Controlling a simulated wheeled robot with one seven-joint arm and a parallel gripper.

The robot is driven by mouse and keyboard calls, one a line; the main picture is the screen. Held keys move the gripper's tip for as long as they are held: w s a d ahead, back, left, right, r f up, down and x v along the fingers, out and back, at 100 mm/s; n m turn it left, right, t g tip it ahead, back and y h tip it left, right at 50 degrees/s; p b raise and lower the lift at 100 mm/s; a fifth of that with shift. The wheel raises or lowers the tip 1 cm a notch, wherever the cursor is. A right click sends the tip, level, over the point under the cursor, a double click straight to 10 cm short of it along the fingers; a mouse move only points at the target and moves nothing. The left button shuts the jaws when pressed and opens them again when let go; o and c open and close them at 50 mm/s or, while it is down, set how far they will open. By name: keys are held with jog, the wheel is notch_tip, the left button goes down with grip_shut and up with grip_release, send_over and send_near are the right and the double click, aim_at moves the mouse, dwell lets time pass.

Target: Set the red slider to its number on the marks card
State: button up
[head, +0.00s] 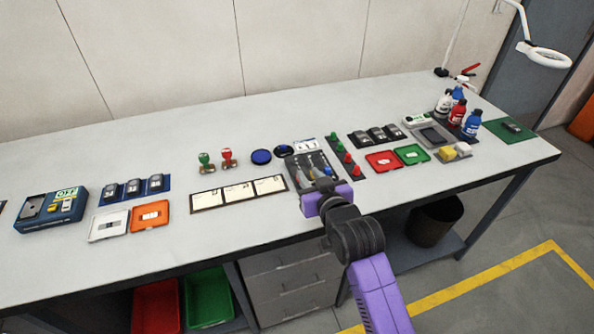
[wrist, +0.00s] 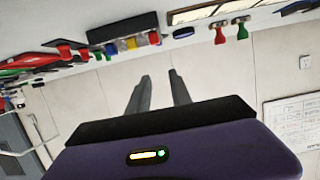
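The slider panel (head: 293,168) is a dark grey board on the bench, partly hidden behind my gripper in the head view. Coloured knobs show on it; the red slider (wrist: 154,38) stands beside a yellow and a blue one in the upside-down wrist view. A small white card with dark marks (head: 306,144) lies at the panel's back edge and may be the marks card. Its figures are too small to read. My gripper (wrist: 159,76) is open and empty, its fingers apart and clear of the knobs. In the head view its purple body covers the panel's front.
Green and red knobs (head: 346,158) stand on a strip right of the panel. A strip of three white cards (head: 240,193) lies left. Trays and bottles (head: 471,124) stand further right.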

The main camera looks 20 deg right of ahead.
jog(key=f, duration=0.1)
jog(key=f+g, duration=0.1)
jog(key=f, duration=0.1)
jog(key=shift+s, duration=0.35)
jog(key=shift+w+a+f, duration=0.1)
jog(key=shift+w+f, duration=0.1)
jog(key=shift+w, duration=0.05)
jog(key=shift+x, duration=3.6)
jog(key=shift+s, duration=0.1)
grip_shut()
